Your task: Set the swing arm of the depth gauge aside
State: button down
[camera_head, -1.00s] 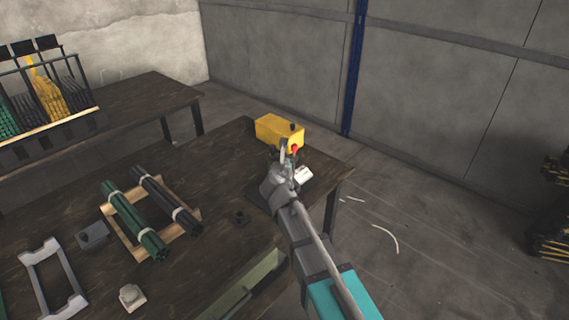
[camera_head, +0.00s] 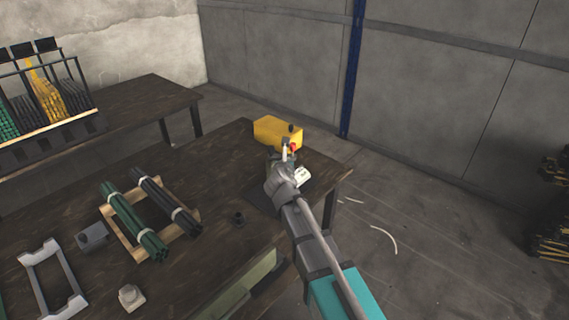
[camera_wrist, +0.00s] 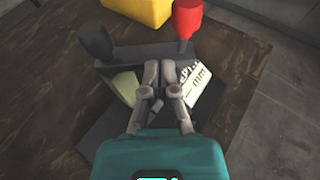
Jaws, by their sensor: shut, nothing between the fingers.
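The yellow press body (camera_head: 276,131) stands at the far corner of the table, and it also shows at the top of the wrist view (camera_wrist: 137,10). The depth gauge appears to be the grey unit in front of it, with a white plate marked "mm" (camera_wrist: 198,84). A red knob (camera_wrist: 187,20) rises at its right and a dark knob (camera_wrist: 95,42) at its left. I cannot tell which part is the swing arm. My gripper (camera_wrist: 159,72) is shut and empty, over the middle of the unit between the knobs. Contact with it cannot be told. My wrist hides the unit's near side.
On the table, a wooden frame (camera_head: 112,217) holds green and dark rod bundles. Table edges are close on the right. A rack stands on a second table.

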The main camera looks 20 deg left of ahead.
aim_at(289, 155)
jog(key=shift+w, duration=1.75)
jog(key=shift+d, duration=0.1)
jog(key=shift+s+d, duration=0.4)
jog(key=shift+s, duration=0.05)
jog(key=s+d+r+p, duration=0.3)
jog(key=s+d, duration=0.5)
jog(key=d, duration=0.1)
jog(key=shift+d+f, duration=0.15)
